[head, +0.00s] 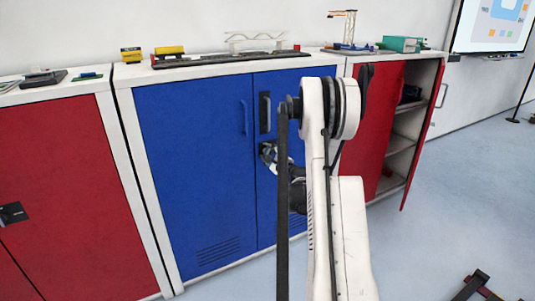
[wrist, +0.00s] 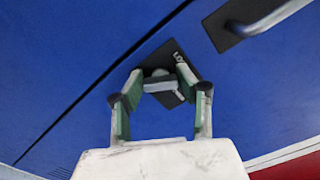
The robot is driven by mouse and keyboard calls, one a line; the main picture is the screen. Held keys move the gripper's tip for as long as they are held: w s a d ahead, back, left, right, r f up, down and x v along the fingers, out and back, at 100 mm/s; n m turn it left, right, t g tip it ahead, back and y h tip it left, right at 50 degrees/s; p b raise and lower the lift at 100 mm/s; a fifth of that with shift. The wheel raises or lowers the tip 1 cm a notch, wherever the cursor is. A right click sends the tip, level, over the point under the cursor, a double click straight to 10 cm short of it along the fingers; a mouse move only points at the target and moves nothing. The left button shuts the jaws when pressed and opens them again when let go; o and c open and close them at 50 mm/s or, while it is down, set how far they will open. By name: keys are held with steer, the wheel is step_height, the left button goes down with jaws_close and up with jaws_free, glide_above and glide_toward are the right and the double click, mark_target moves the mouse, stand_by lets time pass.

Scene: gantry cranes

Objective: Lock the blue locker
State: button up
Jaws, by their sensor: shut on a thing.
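The blue locker (head: 195,150) stands in the middle of the head view, with both doors closed. In the wrist view its blue door (wrist: 90,40) carries a black lock plate (wrist: 172,52) with partly readable white letters and a small grey lock knob (wrist: 160,82). My gripper (wrist: 158,77) has its green-and-grey fingers on both sides of the knob and is shut on it. In the head view my gripper (head: 268,152) is at the right blue door, partly hidden by my arm.
A black-backed door handle (wrist: 255,18) sits beside the lock plate. A red locker (head: 60,180) stands left. Another red locker (head: 382,130) on the right has its right door (head: 424,135) swung open. Models line the tops. The floor (head: 450,190) at right is mostly clear.

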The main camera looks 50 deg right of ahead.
steer(key=n, duration=0.5)
steer(key=shift+f+n, duration=0.1)
steer(key=shift+n, duration=0.3)
stand_by(0.4)
steer(key=o, duration=1.1)
steer(key=shift+o, duration=0.2)
steer(key=v, duration=1.2)
